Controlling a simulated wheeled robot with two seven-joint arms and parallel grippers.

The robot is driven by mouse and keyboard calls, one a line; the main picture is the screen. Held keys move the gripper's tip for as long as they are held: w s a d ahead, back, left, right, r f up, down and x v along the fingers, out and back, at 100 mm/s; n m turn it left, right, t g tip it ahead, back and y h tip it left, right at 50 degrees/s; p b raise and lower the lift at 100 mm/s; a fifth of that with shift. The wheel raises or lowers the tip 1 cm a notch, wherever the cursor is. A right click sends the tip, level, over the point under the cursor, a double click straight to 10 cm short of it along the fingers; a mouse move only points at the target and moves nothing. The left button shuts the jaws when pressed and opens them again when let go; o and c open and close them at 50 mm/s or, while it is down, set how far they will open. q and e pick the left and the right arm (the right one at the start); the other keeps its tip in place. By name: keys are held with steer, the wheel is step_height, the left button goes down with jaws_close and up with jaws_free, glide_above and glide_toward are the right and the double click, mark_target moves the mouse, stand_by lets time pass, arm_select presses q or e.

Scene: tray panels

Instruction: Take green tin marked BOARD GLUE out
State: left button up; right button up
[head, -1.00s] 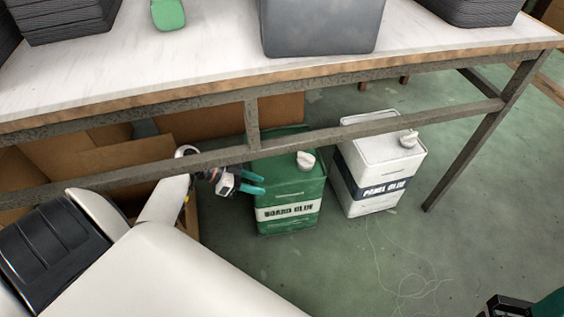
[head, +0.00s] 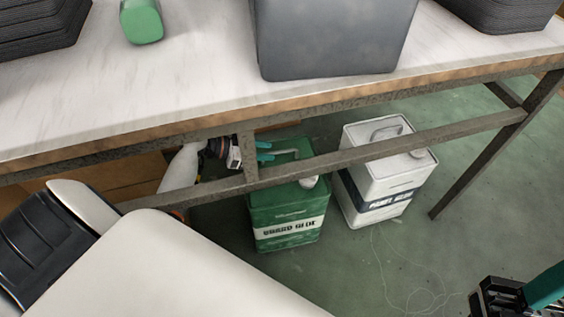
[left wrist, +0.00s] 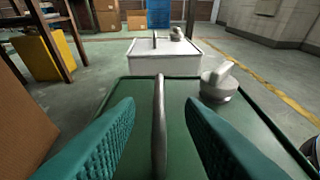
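The green tin (head: 288,210) marked BOARD GLUE stands upright on the floor under the table, behind the table's lower rail. It has a handle (left wrist: 160,125) on top and a pale cap (left wrist: 219,84). My left gripper (head: 266,151) is at the tin's top. In the left wrist view its teal fingers (left wrist: 160,106) are open, one on each side of the handle, with gaps on both sides. My right gripper (head: 522,296) is partly in the head view at the lower right corner, cut off by the edge, and its opening cannot be made out.
A white tin (head: 388,165) marked PANEL GLUE stands just right of the green tin. The table's metal rail (head: 350,153) crosses in front of both tins. Cardboard (head: 95,187) is at the left under the table. A grey bin (head: 330,45) stands on the tabletop.

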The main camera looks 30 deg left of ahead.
mark_target(280, 152)
arm_select(q)
steer(key=b+x, duration=0.1)
steer(key=x, duration=0.4)
steer(key=shift+w+d+f, duration=0.1)
steer(key=shift+w+f, duration=0.05)
jaws_close()
stand_by(1.2)
steer(key=shift+r, duration=0.2)
